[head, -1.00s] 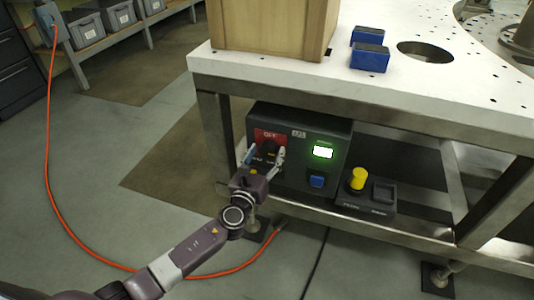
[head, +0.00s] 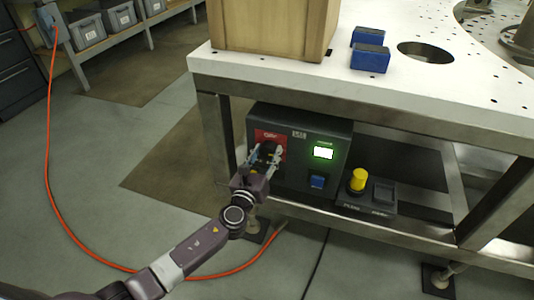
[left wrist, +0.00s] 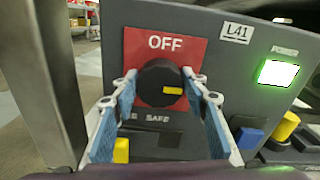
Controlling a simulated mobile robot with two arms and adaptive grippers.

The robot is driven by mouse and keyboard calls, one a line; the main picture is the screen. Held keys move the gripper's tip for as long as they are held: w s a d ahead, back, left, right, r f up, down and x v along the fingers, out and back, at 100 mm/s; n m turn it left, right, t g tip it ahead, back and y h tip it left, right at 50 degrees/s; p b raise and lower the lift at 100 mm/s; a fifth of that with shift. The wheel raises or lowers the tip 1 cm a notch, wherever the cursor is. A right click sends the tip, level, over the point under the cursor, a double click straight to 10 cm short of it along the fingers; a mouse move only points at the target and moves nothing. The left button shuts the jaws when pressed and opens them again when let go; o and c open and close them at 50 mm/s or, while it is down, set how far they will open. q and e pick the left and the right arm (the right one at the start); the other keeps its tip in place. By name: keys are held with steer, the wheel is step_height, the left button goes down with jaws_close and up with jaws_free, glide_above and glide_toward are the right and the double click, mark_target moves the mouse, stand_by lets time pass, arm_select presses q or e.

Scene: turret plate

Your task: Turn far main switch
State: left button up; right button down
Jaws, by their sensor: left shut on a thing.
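The main switch is a round black knob (left wrist: 160,82) with a yellow mark. It sits on a red plate reading OFF (left wrist: 168,42), on a dark control box (head: 330,132) under the white table. In the left wrist view the yellow mark lies right of the knob's centre, roughly level. My left gripper (head: 265,154) reaches the knob from the front. Its two blue-padded fingers (left wrist: 161,84) are shut on the knob, one on each side. The fingers hide part of the knob in the head view. My right gripper is in no view.
A lit green display (head: 323,152) and a blue button (head: 317,181) are right of the switch. A small box with a yellow knob (head: 358,179) stands further right. A steel table leg (left wrist: 55,80) is close on the left. An orange cable (head: 60,215) crosses the floor.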

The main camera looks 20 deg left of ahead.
arm_select(q)
steer(key=n+b, duration=0.3)
steer(key=n, duration=0.5)
steer(key=shift+a+f, duration=0.1)
steer(key=shift+f, duration=0.05)
steer(key=shift+n, duration=0.9)
steer(key=n, duration=0.2)
steer(key=shift+n+b, duration=0.35)
steer(key=shift+n, duration=0.05)
steer(key=shift+a+n, duration=0.1)
steer(key=shift+n, duration=1.1)
steer(key=shift+f+n, duration=0.1)
steer(key=shift+n, duration=1.2)
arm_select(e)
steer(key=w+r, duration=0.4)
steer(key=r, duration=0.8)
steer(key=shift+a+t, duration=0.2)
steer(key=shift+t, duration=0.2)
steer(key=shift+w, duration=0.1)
